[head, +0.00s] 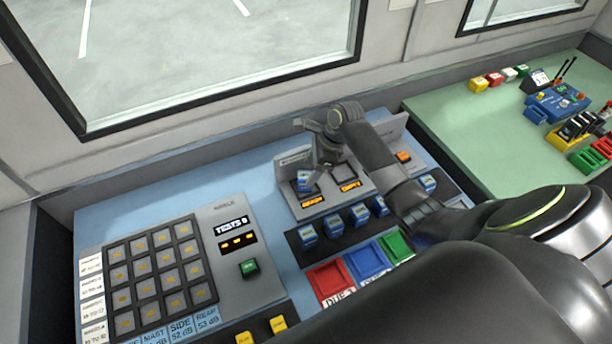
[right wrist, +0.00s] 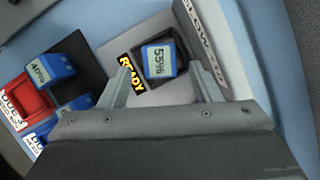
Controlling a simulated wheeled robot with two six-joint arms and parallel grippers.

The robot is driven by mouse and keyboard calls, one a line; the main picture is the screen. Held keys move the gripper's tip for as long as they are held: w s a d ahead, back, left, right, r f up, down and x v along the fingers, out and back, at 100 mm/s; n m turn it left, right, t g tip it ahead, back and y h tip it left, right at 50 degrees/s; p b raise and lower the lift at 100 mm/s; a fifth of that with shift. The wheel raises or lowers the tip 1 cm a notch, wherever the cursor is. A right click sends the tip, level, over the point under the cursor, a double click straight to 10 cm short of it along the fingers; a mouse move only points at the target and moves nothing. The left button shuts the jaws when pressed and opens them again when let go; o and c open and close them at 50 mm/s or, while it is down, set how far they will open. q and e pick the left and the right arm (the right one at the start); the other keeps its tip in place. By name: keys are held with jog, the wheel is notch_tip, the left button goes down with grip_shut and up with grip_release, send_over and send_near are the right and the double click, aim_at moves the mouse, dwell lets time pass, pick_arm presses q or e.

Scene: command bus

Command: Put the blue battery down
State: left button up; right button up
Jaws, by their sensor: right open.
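The blue battery (head: 305,182) sits in the left slot of the grey charger (head: 287,163). In the right wrist view the blue battery (right wrist: 159,61) shows a label that looks like 55%, beside a display (right wrist: 131,73) reading READY. My right gripper (head: 318,165) is over that slot. In the right wrist view its two fingers (right wrist: 160,75) stand apart on either side of the battery, with gaps visible. The charger's middle slot (head: 345,172) is bare, with a display reading EMPTY. My left gripper is not in view.
Several other blue batteries stand in a dark rack (head: 334,224) in front of the charger. Red (head: 331,280), blue (head: 368,261) and green (head: 396,245) trays lie nearer. A keypad panel (head: 233,260) is at the left. A green table (head: 465,130) with small items is at the right.

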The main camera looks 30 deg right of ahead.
jog(key=v, duration=0.7)
dwell(0.4)
